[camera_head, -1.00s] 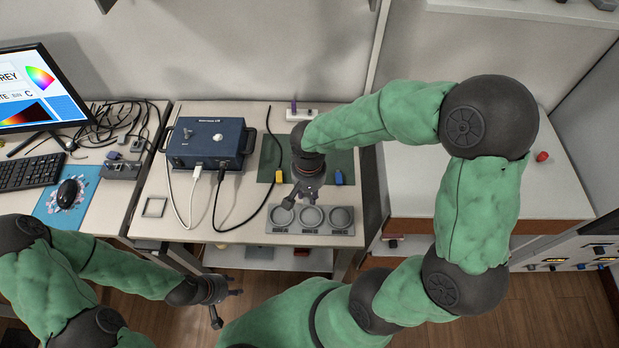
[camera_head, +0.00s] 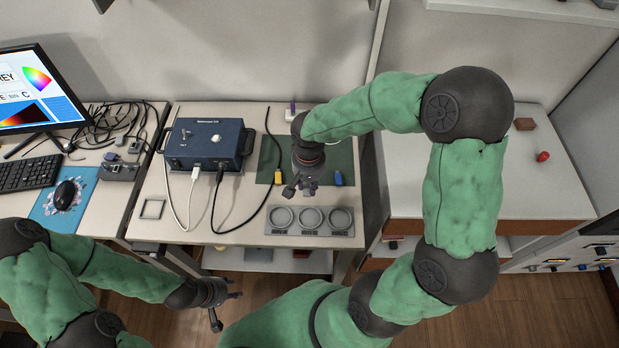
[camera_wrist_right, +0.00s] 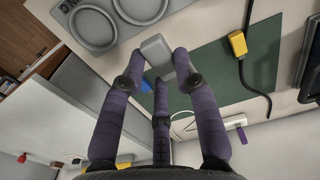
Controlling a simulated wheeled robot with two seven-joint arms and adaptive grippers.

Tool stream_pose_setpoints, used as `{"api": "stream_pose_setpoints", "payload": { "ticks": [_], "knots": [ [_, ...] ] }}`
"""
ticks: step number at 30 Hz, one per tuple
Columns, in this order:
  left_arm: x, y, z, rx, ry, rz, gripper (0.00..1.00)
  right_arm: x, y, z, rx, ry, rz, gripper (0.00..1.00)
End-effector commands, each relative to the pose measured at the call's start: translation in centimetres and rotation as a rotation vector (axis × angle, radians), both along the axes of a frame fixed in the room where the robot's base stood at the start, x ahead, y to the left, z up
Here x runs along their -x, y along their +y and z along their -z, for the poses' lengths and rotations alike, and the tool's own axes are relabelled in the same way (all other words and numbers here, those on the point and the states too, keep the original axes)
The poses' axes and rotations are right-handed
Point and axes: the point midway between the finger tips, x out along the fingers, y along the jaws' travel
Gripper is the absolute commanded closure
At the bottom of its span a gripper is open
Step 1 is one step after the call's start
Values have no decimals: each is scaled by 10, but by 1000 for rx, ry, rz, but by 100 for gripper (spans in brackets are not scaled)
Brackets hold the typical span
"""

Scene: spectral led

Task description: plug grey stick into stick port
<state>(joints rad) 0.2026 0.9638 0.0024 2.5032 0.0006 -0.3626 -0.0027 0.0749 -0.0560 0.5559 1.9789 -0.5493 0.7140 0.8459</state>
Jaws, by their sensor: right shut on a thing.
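My right gripper (camera_head: 300,190) is over the front of the green mat (camera_head: 344,165), just behind the round-dish tray. In the right wrist view its fingers (camera_wrist_right: 159,72) are closed around a small grey block, the grey stick (camera_wrist_right: 156,48). In the head view the stick is too small and covered to make out clearly. My left gripper (camera_head: 226,303) is empty with its fingers spread, low in front of the desk edge. I cannot tell for sure which part is the stick port. A blue box (camera_head: 207,143) with two cables stands left of the mat.
A grey tray with round dishes (camera_head: 311,229) lies in front of the mat. A yellow plug (camera_head: 278,177) on a black cable and a blue piece (camera_head: 338,178) lie near my right gripper. A white strip with a purple piece (camera_head: 292,106) is behind. A small hub (camera_head: 119,170) stands left.

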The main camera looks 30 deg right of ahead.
Motion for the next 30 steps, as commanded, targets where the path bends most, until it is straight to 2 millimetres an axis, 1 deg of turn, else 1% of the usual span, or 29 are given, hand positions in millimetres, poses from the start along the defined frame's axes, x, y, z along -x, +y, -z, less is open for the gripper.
{"api": "stream_pose_setpoints", "payload": {
  "ticks": [1, 4, 9, 12, 20, 23, 27, 30],
  "knots": [
    [0, 0, 5, 0, 0, 0, 60, -9, -6, 8, 0, 1, 2, 87],
    [0, 0, 10, 0, 0, 0, 60, -28, -17, 17, 0, 0, 2, 87],
    [0, 0, 21, 0, 0, 0, 60, -47, -30, 46, 0, 2, 1, 87],
    [0, 0, 25, 0, 0, 0, 60, -56, -35, 57, 0, 1, 1, 87],
    [0, 0, 29, 0, 0, 0, 60, -66, -41, 69, 0, -1, -1, 87],
    [0, 0, 33, 0, 0, 0, 60, -71, -45, 79, 0, 0, 0, 87],
    [0, 0, 40, 0, 0, 0, 60, -70, -44, 98, 0, 1, -1, 87],
    [0, 0, 40, 0, 0, 0, 60, -70, -44, 101, 0, -1, 0, 87]
  ]
}}
